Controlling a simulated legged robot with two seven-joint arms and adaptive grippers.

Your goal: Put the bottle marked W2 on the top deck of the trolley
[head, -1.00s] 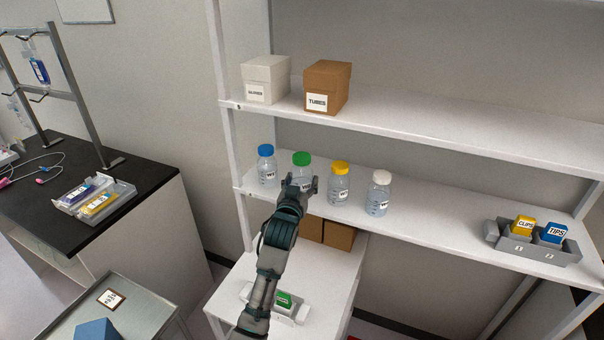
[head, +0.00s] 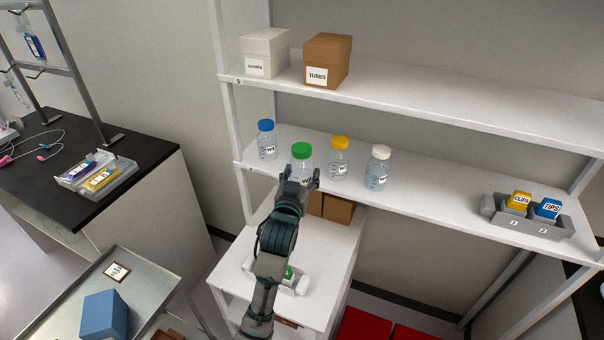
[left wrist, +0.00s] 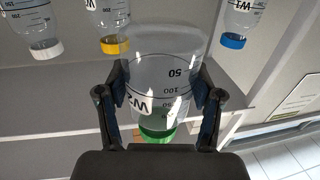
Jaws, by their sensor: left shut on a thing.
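The green-capped bottle marked W2 (head: 301,158) is upright in my left gripper (head: 300,180), at the front of the middle shelf. The left wrist view shows the bottle (left wrist: 165,75) upside down between both fingers, with its label partly visible. The fingers are shut on its sides. Whether its base is clear of the shelf is hidden by the gripper in the head view. The trolley (head: 142,284) stands at the lower left, its metal top deck partly in view. My right gripper is not in view.
A blue box (head: 104,315) and a small label card (head: 117,271) are on the trolley deck, with bare metal beside them. Blue-capped (head: 266,140), yellow-capped (head: 338,158) and white-capped (head: 377,168) bottles stand near W2. A white cabinet (head: 325,265) is below the shelf.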

